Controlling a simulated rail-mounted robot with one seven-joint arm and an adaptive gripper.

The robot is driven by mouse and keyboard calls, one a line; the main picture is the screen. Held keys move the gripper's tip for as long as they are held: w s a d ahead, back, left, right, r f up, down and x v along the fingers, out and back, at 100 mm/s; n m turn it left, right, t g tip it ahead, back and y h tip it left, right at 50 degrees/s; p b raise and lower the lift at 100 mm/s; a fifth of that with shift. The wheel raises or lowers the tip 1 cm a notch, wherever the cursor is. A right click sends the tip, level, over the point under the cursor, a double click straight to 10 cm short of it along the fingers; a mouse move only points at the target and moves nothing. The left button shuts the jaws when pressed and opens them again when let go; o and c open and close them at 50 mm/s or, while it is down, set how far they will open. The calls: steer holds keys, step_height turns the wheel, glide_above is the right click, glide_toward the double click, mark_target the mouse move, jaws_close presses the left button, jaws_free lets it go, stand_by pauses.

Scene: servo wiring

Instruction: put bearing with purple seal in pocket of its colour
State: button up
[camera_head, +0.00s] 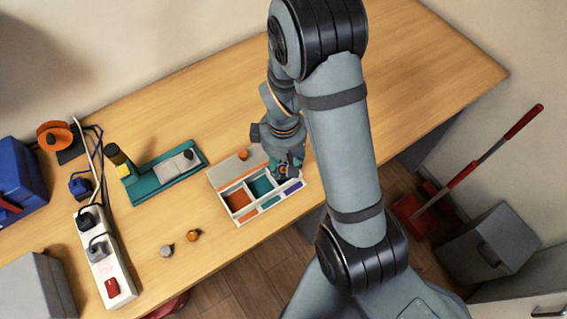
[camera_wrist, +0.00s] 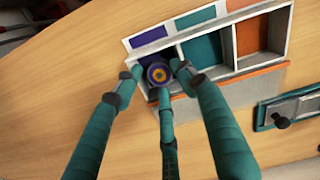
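The bearing with the purple seal (camera_wrist: 158,73) has an orange-yellow centre. In the wrist view it sits in or just above the purple pocket, ringed by my gripper's three teal fingers (camera_wrist: 157,80). A narrow gap shows between it and the left fingertip, so the fingers look open around it. Its exact height is hard to tell. The sorting tray (camera_head: 238,222) has orange, teal and purple pockets; the purple label (camera_wrist: 150,37) lies beside the purple pocket. In the head view my gripper (camera_head: 287,172) is over the tray's right end and mostly hides that pocket.
An orange part (camera_head: 193,235) and a grey part (camera_head: 166,251) lie on the table. A teal fixture (camera_head: 165,178) and a power strip (camera_head: 105,262) stand left. The table behind the tray is clear.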

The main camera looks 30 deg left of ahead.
mark_target(283, 170)
steer(key=shift+o, duration=0.4)
steer(key=shift+s+d+f, duration=0.15)
steer(key=shift+d+f, duration=0.05)
steer(key=shift+f, duration=0.1)
steer(key=shift+a+r+p, duration=0.1)
steer(key=shift+r+p, duration=0.5)
steer(key=shift+p, duration=0.05)
step_height(283, 170, up, 12)
steer(key=shift+w+r+b, duration=0.15)
steer(key=shift+w+b, duration=0.05)
steer(key=shift+b, duration=0.15)
steer(key=shift+a, duration=0.15)
